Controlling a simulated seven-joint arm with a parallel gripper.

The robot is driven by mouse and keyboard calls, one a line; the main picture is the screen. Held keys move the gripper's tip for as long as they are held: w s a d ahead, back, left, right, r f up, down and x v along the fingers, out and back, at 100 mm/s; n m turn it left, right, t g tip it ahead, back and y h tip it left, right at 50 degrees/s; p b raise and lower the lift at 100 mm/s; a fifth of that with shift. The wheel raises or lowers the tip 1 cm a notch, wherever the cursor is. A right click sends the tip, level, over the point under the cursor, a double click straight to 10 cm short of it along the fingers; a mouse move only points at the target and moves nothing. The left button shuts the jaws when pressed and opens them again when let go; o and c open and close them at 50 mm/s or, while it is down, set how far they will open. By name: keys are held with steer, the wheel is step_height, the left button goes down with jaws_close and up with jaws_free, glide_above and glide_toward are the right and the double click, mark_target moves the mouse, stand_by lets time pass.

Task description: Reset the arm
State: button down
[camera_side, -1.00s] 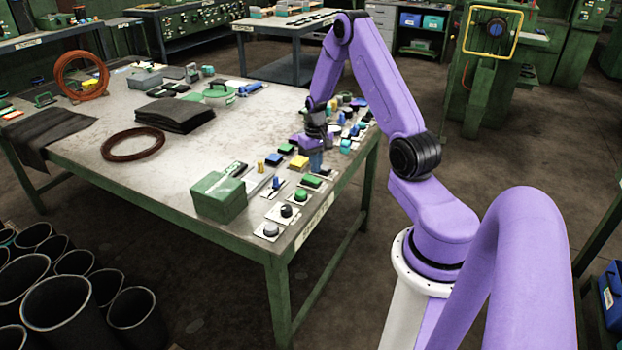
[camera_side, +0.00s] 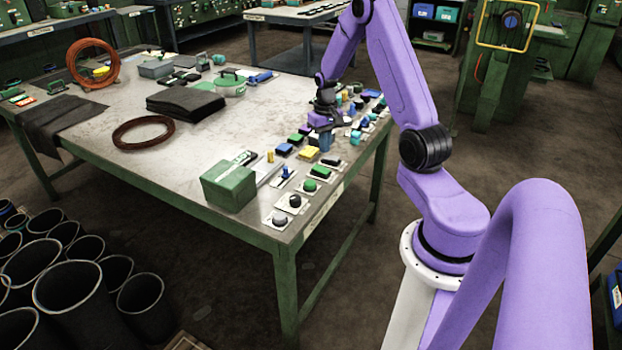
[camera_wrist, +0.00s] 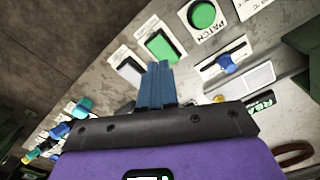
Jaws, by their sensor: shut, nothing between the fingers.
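My gripper (camera_side: 326,143) hangs over the row of controls along the right edge of the workbench. Its blue fingers are together with nothing between them, as the wrist view (camera_wrist: 158,70) also shows. The wrist view shows a green round button (camera_wrist: 202,14) labelled PATCH, a green rectangular button (camera_wrist: 160,46) beyond the fingertips, and a blue-knobbed switch (camera_wrist: 227,63) to their right. The fingers seem to be above the panel, but the exact gap cannot be told. Part of the panel behind the gripper is hidden.
The workbench (camera_side: 190,140) carries a green box (camera_side: 229,187), a stack of black sheets (camera_side: 186,103), a brown ring lying flat (camera_side: 143,132) and an upright coil (camera_side: 93,63). Several black tubes (camera_side: 75,292) stand on the floor at lower left. The bench middle is mostly clear.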

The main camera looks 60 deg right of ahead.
steer(key=s+a+r+n, duration=0.1)
steer(key=a+r+n, duration=0.35)
steer(key=a, duration=0.85)
steer(key=s+a+r+n, duration=0.2)
steer(key=a+r+n, duration=0.25)
steer(key=a, duration=0.75)
steer(key=s+a+r+n, duration=0.2)
steer(key=s+a+n, duration=0.2)
steer(key=s, duration=0.6)
steer(key=s+a+r+n, duration=0.3)
steer(key=s+a+n, duration=0.2)
steer(key=s, duration=0.6)
steer(key=shift+a+r, duration=0.3)
steer(key=shift+a, duration=0.15)
steer(key=c, duration=1.8)
jaws_free()
